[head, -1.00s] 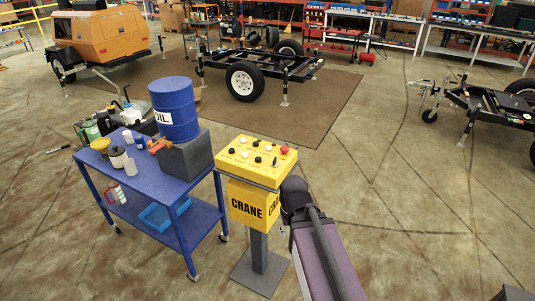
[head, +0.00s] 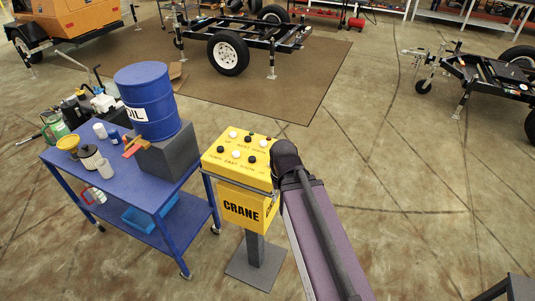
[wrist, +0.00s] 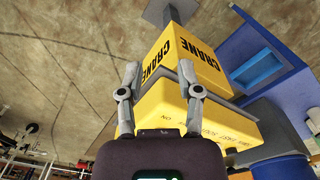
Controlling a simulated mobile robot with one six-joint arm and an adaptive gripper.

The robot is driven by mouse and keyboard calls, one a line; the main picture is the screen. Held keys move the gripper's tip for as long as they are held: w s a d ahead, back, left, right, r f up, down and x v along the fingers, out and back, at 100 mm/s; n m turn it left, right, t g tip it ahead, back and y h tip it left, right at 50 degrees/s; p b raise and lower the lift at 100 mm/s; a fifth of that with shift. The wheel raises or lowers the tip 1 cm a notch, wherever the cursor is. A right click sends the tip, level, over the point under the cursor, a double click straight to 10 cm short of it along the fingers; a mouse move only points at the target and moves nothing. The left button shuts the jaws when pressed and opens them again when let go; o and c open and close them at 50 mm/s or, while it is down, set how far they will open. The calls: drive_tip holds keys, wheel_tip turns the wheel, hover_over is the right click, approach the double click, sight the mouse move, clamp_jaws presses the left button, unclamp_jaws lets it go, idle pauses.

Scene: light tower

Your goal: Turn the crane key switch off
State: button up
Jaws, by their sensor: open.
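The yellow crane control box (head: 238,158) stands on a grey post, with black and white buttons on its top panel. My arm covers the right end of that panel, so I cannot make out the key switch in the head view. In the wrist view the box (wrist: 235,122) shows upside down, with its button face mostly turned away. My gripper (wrist: 158,68) is open, with its two fingers apart and nothing seen held between them. The fingers overlap the yellow box in this view; I cannot tell whether they touch it.
A blue cart (head: 127,178) stands just left of the crane post, carrying a blue oil drum (head: 153,98) and several bottles. A trailer frame (head: 245,42) is behind, and another (head: 490,80) is at the right.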

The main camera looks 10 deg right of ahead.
drive_tip(key=shift+w, duration=0.2)
drive_tip(key=shift+d, duration=0.1)
drive_tip(key=w+r+m+p, duration=0.5)
drive_tip(key=w+r+p, duration=0.9)
drive_tip(key=w, duration=0.2)
drive_tip(key=shift+w+d, duration=0.15)
drive_tip(key=shift+d, duration=0.15)
drive_tip(key=shift+f, duration=0.1)
wheel_tip(320, 180, down, 14)
drive_tip(key=b, duration=1.4)
drive_tip(key=shift+r, duration=0.2)
clamp_jaws()
